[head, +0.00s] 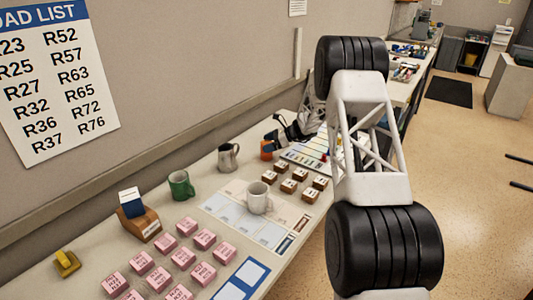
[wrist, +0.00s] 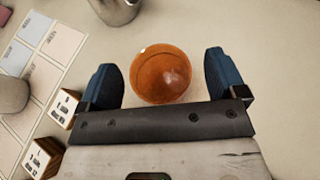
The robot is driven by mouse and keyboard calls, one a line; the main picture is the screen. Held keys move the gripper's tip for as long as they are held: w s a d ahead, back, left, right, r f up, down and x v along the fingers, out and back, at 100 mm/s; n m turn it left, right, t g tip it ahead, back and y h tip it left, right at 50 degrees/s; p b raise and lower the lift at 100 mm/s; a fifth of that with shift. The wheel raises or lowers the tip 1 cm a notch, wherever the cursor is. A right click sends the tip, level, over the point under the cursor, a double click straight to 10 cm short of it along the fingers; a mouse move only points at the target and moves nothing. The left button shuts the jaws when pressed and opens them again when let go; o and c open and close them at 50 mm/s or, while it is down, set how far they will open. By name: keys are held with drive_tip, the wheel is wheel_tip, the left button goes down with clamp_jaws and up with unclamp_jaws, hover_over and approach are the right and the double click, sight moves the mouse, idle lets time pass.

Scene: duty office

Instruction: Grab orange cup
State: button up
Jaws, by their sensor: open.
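The orange cup (wrist: 160,76) is round and glossy in the wrist view, between the two blue fingers of my gripper (wrist: 164,80). The fingers are spread, with a small gap visible on either side of it. In the head view the orange cup (head: 266,150) shows only in part, near the wall edge of the table. My gripper (head: 282,134) is beside and partly over it there. I cannot tell the exact height of the fingers against the cup.
A grey metal mug (head: 228,157), a green mug (head: 181,186) and a white mug (head: 258,197) stand on the table. Wooden blocks (head: 283,166) and pink blocks (head: 187,226) lie nearer the front. A wooden card holder (head: 143,227) stands at left.

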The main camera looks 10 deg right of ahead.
drive_tip(key=shift+c, duration=0.5)
drive_tip(key=c, duration=0.9)
wheel_tip(320, 180, up, 10)
idle(0.7)
